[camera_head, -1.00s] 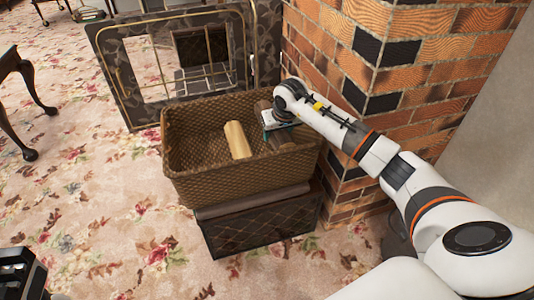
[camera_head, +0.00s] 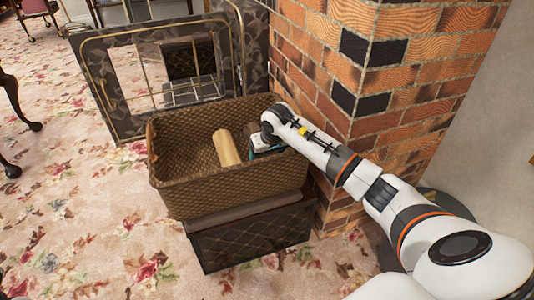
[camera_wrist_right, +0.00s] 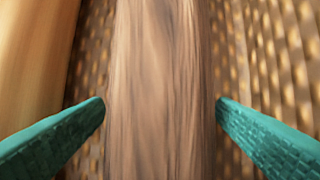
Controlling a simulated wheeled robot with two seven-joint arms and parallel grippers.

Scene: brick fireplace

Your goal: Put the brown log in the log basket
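The brown log (camera_wrist_right: 160,90) fills the middle of the right wrist view, with a teal fingertip against each long side. My right gripper (camera_head: 262,148) is shut on it and reaches down inside the right part of the log basket (camera_head: 235,189). In the head view the gripper and arm hide most of the brown log; only a dark bit of it (camera_head: 250,128) shows. The basket is woven and brown. My left gripper is not in view.
A pale log (camera_head: 227,148) lies tilted in the basket, left of the brown log. The basket stands on a dark box (camera_head: 250,240) beside the brick fireplace (camera_head: 345,80). A brass-framed fire screen (camera_head: 110,95) stands behind. Flowered carpet is open at left.

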